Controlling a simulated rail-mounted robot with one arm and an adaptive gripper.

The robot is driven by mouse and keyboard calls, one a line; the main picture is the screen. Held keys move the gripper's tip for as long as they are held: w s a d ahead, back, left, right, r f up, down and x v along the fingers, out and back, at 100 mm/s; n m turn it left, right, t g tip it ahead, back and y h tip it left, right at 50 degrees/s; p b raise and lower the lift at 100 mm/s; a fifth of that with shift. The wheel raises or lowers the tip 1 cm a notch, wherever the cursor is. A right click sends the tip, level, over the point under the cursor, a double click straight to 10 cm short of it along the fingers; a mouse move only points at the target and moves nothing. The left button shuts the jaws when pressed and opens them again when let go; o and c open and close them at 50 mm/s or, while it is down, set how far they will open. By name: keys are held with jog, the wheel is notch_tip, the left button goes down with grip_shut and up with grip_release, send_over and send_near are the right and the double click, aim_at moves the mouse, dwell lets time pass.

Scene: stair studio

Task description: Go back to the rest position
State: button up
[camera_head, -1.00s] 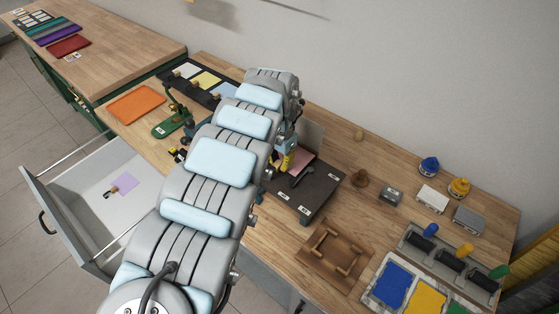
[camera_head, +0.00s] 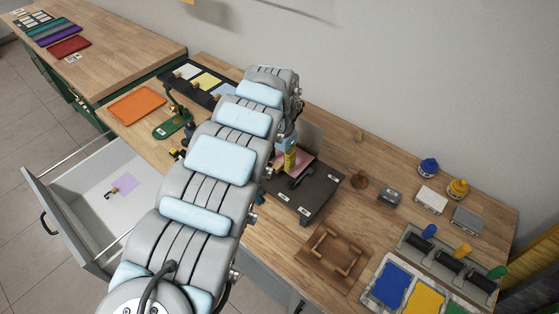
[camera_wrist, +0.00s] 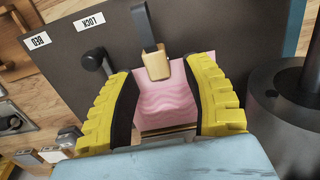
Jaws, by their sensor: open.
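My gripper (camera_wrist: 166,107) shows in the wrist view with its two yellow ribbed fingers apart, black pads inward. A pink sheet (camera_wrist: 165,90) lies on a dark plate between and beyond the fingers; I cannot tell whether they touch it. In the head view my gripper (camera_head: 289,160) is small and partly hidden by my arm, over the dark press-like board (camera_head: 315,190) on the workbench. The pink sheet is partly visible there too (camera_head: 304,158).
An open drawer (camera_head: 75,205) at left holds a small purple piece (camera_head: 125,183). An orange tray (camera_head: 137,104) lies behind it. A wooden frame (camera_head: 332,250), ink bottles (camera_head: 428,166) and colored ink trays (camera_head: 392,283) stand at right. A dark lever knob (camera_wrist: 95,60) is close to the left finger.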

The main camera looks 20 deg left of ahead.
jog(key=shift+r+p, duration=1.9)
jog(key=shift+r, duration=1.4)
